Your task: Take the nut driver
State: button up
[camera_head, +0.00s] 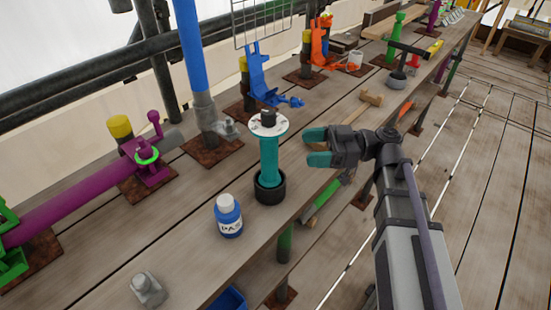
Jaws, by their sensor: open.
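No thing in view is clearly marked as the nut driver. My gripper (316,147) is open and empty, with teal fingertips pointing left. It shows over the bench's front edge, right of a teal post (270,160) with a white disc on top, standing in a black holder (269,190). The gripper appears apart from the post.
A blue bottle (228,218) and a grey metal piece (147,289) stand at front left. A wooden mallet (369,98) lies behind my gripper. Blue (258,73) and orange (319,45) clamps and a blue pole (188,45) line the back. The plank floor at right is clear.

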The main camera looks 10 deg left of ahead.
aim_at(269, 150)
jog(key=x, duration=1)
jog(key=shift+a+f, duration=0.15)
grip_shut()
